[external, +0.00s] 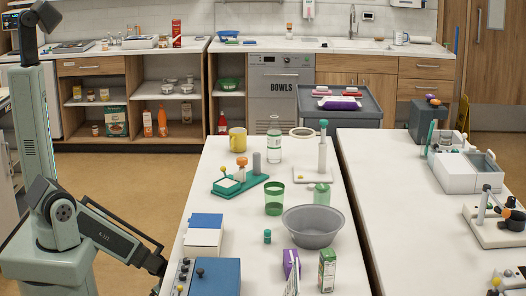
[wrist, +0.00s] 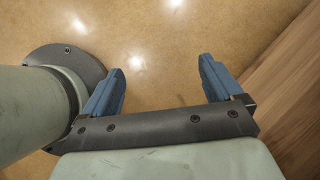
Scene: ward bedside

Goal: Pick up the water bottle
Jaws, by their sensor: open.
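A clear bottle with a green-and-white label (external: 274,146), which looks like the water bottle, stands upright on the white table towards its far end. My gripper (wrist: 162,82) shows in the wrist view with its two blue fingers spread wide and nothing between them, above bare floor. In the external view my arm is folded low at the left, beside the table's near left side and far from the bottle. The gripper's fingers are not clearly visible there. The bottle does not appear in the wrist view.
Near the bottle stand a yellow mug (external: 237,140), a green rack (external: 240,184), a white stand (external: 322,160) and a green cup (external: 274,204). A grey bowl (external: 313,238), boxes (external: 204,232) and a purple carton (external: 291,265) are nearer. A wooden panel (wrist: 290,120) is beside my gripper.

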